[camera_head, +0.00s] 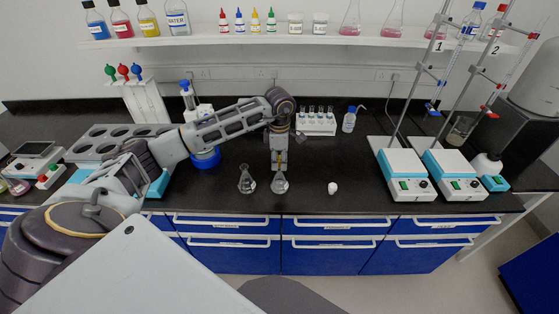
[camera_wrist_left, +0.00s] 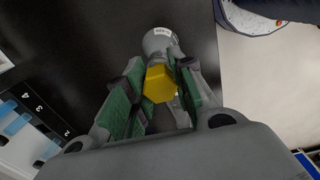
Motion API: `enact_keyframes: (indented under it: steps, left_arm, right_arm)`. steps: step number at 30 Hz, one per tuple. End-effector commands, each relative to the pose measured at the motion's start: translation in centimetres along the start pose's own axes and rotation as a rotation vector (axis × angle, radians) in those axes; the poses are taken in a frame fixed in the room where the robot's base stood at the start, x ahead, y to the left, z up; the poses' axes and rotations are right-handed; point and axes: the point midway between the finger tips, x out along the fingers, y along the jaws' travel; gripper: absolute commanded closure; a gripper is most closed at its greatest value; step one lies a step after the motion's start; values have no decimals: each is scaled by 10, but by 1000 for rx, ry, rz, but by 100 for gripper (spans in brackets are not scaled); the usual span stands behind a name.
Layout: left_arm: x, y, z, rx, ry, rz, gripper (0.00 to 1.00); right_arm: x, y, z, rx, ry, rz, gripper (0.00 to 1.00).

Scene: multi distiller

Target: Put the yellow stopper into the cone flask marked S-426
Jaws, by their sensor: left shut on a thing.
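My left gripper (camera_head: 280,164) points down above the front of the bench, shut on the yellow stopper (camera_wrist_left: 160,84). In the left wrist view the stopper sits between the green-padded fingers (camera_wrist_left: 154,98). A cone flask (camera_head: 280,184) stands upright directly below the gripper; it also shows just beyond the stopper in the left wrist view (camera_wrist_left: 160,42), with a label too small to read surely. I cannot tell whether the stopper touches its neck. A second cone flask (camera_head: 246,182) stands to its left. I cannot tell which one is S-426. My right gripper is out of view.
A small white object (camera_head: 332,188) lies right of the flasks. Two hotplate stirrers (camera_head: 404,176) (camera_head: 455,175) with stands are at the right. A rack of tubes (camera_head: 316,125) and a wash bottle (camera_head: 349,121) stand behind. The bench between the white object and the stirrers is clear.

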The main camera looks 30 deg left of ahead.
Motion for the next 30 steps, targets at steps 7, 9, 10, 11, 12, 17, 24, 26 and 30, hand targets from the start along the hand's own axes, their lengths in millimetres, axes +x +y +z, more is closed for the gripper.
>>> enact_keyframes:
  steps: [7,9,10,11,12,17,24,26,30]
  left_arm:
    - [4,0,0,0,0,0,83]
    - [4,0,0,0,0,0,83]
    - [5,0,0,0,0,0,83]
    - [5,0,0,0,0,0,83]
    - [6,0,0,0,0,0,83]
    - [5,0,0,0,0,0,57]
    - [5,0,0,0,1,0,50]
    - [5,0,0,0,0,0,50]
    - [4,0,0,0,0,0,50]
  right_arm:
    - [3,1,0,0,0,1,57]
    - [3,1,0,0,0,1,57]
    - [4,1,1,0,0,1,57]
    - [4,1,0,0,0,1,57]
    - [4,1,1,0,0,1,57]
    - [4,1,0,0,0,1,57]
    - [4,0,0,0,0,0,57]
    - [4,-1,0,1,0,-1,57]
    - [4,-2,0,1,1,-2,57]
